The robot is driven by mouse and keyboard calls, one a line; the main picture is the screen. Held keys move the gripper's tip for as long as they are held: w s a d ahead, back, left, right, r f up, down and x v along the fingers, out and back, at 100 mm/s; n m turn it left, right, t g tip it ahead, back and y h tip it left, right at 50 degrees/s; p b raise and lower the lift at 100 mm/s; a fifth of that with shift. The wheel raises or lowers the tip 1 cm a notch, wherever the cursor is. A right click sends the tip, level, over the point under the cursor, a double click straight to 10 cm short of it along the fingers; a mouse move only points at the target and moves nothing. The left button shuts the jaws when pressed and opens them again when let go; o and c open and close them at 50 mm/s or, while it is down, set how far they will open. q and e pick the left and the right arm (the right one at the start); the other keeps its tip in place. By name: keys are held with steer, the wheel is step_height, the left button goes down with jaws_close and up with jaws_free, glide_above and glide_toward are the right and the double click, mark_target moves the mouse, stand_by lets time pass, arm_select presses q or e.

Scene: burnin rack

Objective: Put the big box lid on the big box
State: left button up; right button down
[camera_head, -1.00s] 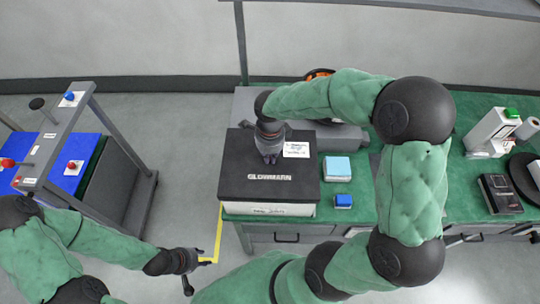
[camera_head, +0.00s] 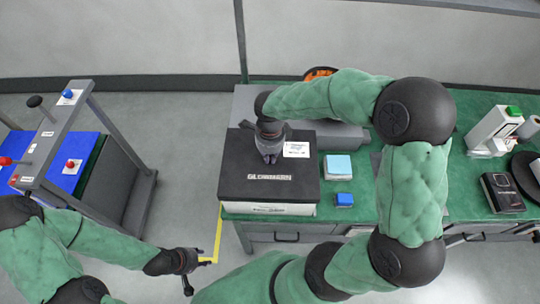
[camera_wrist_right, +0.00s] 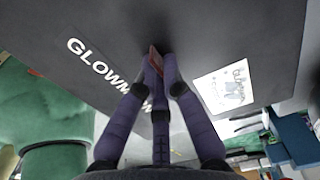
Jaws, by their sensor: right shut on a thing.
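The big box lid (camera_head: 245,185) is a black slab with white GLOWMANN lettering and a white label. It lies over the big box (camera_head: 268,209), whose pale front wall shows as a strip below the lid's front edge. Whether the lid is fully seated cannot be told. My right gripper (camera_head: 270,158) is over the middle of the lid, pointing down. In the right wrist view its fingers (camera_wrist_right: 160,62) close together on a small reddish piece on the lid's dark top (camera_wrist_right: 120,25). My left gripper (camera_head: 200,260) hangs low at the front left, away from the box; its fingers are too small to judge.
A grey case (camera_head: 340,134) is behind. A rack with blue panels (camera_head: 70,165) stands left, with floor between.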

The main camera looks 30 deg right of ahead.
steer(key=shift+f, duration=0.2)
steer(key=c, duration=1.3)
jaws_free()
step_height(320, 180, up, 12)
